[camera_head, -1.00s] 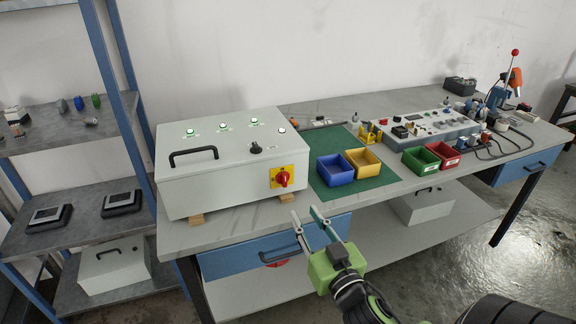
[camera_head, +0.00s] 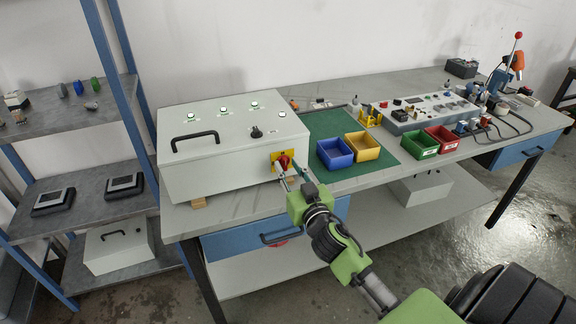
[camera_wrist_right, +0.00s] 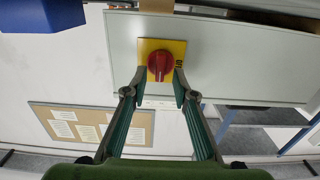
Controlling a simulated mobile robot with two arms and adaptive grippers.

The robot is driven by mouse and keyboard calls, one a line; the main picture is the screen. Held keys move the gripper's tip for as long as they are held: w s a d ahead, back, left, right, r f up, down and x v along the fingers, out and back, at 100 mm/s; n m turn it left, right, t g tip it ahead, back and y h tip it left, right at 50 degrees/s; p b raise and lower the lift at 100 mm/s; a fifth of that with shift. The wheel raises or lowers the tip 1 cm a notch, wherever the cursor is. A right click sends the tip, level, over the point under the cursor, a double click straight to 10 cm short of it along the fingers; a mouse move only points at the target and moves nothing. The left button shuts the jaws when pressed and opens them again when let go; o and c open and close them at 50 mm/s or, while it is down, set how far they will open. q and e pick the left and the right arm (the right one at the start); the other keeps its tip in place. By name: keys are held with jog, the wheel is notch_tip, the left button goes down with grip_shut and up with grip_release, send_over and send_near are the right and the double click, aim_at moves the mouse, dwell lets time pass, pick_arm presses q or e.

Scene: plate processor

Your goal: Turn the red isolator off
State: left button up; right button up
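The red isolator knob (camera_head: 284,161) sits on a yellow plate on the front right of the grey control box (camera_head: 200,177). In the right wrist view the knob (camera_wrist_right: 160,66) shows in front of the yellow plate (camera_wrist_right: 178,47), with its bar lying roughly along the picture's vertical. My right gripper (camera_head: 290,174) is at the box front. In the right wrist view its fingers (camera_wrist_right: 159,88) are apart, with the tips on either side of the knob's near edge; I cannot tell whether they touch it. My left gripper is not in view.
Blue (camera_head: 334,153) and yellow (camera_head: 363,146) bins stand on the green mat right of the box. Green (camera_head: 420,147) and red (camera_head: 442,139) bins stand farther right. The box rests on the workbench (camera_head: 232,205) on wooden blocks. A shelf unit (camera_head: 75,125) stands at left.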

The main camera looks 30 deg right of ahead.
jog(key=shift+w+d, duration=0.1)
jog(key=shift+w, duration=0.25)
grip_shut()
